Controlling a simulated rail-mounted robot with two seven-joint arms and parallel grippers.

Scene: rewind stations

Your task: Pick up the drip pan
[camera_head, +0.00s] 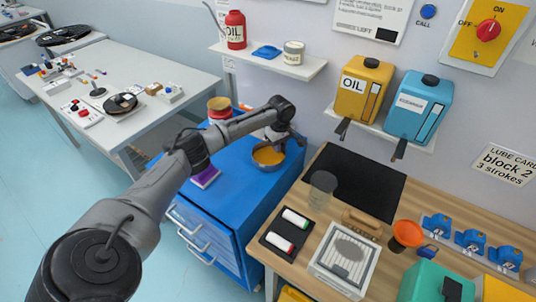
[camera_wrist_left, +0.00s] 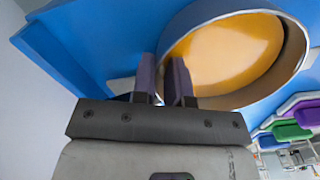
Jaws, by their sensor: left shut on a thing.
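The drip pan (camera_head: 268,157) is a round grey metal pan with orange liquid inside, at the back right of the blue cabinet top. In the left wrist view the pan (camera_wrist_left: 228,52) fills the upper right, with its rim reaching down to my fingers. My left gripper (camera_head: 281,138) is at the pan's rim. In the wrist view its two purple-grey fingers (camera_wrist_left: 164,80) are shut on the pan's wall, one on each side. I cannot tell whether the pan touches the cabinet top. My right gripper is not in view.
The blue drawer cabinet (camera_head: 236,200) also carries a purple item (camera_head: 205,178) and a tan-topped can (camera_head: 219,107). A wooden bench (camera_head: 327,211) with a glass (camera_head: 322,188) stands to the right. A shelf with oil jugs (camera_head: 363,89) is above it.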

